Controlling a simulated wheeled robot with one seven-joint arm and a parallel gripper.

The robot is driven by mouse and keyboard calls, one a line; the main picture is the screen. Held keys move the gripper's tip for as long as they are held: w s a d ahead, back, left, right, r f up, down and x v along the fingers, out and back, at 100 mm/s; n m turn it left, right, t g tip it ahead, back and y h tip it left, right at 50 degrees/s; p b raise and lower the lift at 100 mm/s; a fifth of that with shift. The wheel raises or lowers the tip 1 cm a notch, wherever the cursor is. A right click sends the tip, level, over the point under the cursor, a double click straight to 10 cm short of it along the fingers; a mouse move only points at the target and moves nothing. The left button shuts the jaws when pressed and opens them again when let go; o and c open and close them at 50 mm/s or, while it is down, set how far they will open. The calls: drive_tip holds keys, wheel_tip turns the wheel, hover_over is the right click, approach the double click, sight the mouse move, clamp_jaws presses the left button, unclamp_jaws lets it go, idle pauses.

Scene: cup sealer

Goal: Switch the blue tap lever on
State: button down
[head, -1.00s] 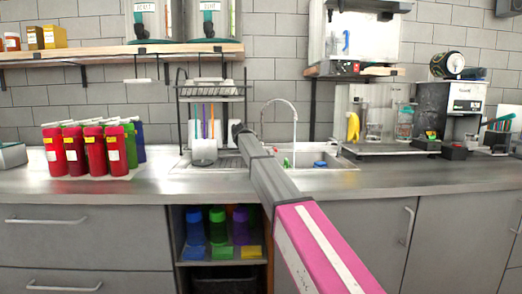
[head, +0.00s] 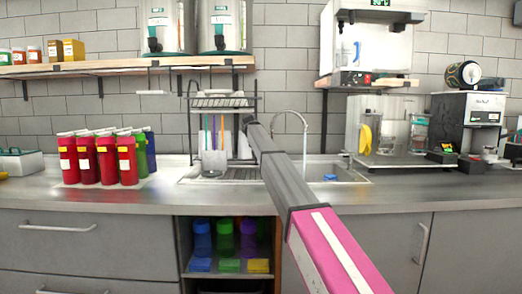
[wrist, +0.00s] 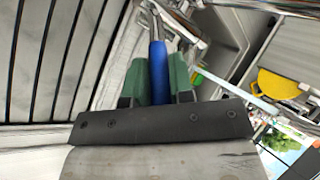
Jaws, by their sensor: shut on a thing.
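The blue tap lever (wrist: 157,72) is a slim blue handle in the upper middle of the wrist view, on a metal stem. My gripper (wrist: 157,64) has its two green fingers on either side of the lever and is shut on it. In the head view the curved metal tap spout (head: 296,118) rises behind the sink (head: 350,172). My arm reaches over the counter to the sink's left part there. It hides the lever, and my fingers cannot be made out in that view.
A black wire dish rack (head: 225,101) stands close to my arm's far end. Several red bottles (head: 88,160) stand on the counter at left, with a green bottle (head: 139,155) beside them. A sealing machine (head: 375,135) stands right of the sink. The front counter is clear.

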drive_tip(key=c, duration=1)
unclamp_jaws()
drive_tip(key=v, duration=1)
drive_tip(key=shift+s+a+r, duration=0.15)
drive_tip(key=shift+s+r, duration=0.05)
drive_tip(key=shift+r, duration=0.1)
drive_tip(key=shift+a, duration=0.1)
